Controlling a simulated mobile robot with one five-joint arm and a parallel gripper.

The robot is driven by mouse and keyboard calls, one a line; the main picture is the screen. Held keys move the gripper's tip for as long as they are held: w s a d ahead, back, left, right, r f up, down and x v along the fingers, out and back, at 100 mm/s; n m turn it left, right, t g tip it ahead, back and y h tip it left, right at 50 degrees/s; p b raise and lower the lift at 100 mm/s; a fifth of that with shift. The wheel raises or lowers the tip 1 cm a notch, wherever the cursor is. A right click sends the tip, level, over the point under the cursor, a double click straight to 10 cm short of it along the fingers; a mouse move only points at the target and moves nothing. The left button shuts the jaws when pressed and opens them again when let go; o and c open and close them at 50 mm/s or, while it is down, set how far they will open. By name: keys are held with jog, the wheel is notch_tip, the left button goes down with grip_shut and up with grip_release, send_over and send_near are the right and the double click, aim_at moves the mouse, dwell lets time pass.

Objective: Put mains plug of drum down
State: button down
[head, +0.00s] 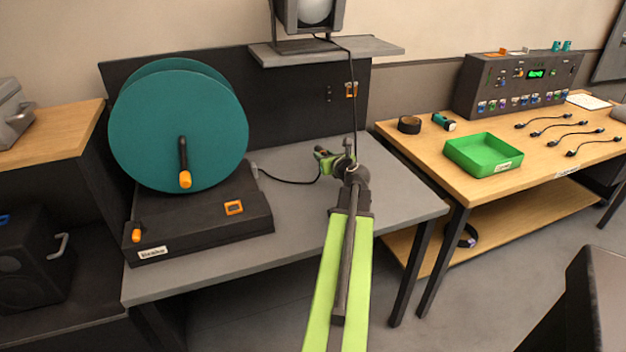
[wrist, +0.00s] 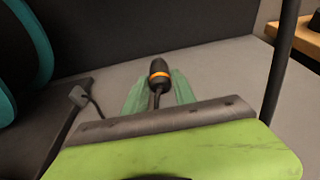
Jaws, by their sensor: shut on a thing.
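The mains plug (wrist: 159,72) is black with an orange band. In the wrist view it sits between the green fingers of my gripper (wrist: 159,92), which is shut on it. In the head view my gripper (head: 330,162) is over the grey bench (head: 395,200), right of the drum, and mostly hides the plug. A black cable (head: 290,181) runs from the drum's base to the gripper. The teal drum (head: 180,110) stands on a dark base (head: 200,222) with an orange-tipped crank. I cannot tell whether the plug touches the bench.
A dark back panel (head: 290,110) carries an orange-framed fitting (head: 351,89). A lamp (head: 312,12) stands on a shelf above, its cable hanging behind my gripper. The bench is bare around the gripper. A wooden table (head: 455,190) with a green tray (head: 483,155) stands right.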

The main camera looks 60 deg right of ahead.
aim_at(313, 177)
jog(key=w+f, duration=0.1)
jog(key=w+a+f+b, duration=0.1)
jog(key=w, duration=0.1)
jog(key=shift+w+a+f, duration=0.1)
jog(key=shift+a+f, duration=0.1)
jog(key=shift+f, duration=0.05)
jog(key=shift+w+a, duration=0.15)
jog(key=shift+w, duration=0.2)
jog(key=shift+f+b, duration=2.4)
jog(key=shift+b, duration=0.15)
jog(key=c, duration=1)
grip_release()
jog(key=shift+s+r, duration=0.1)
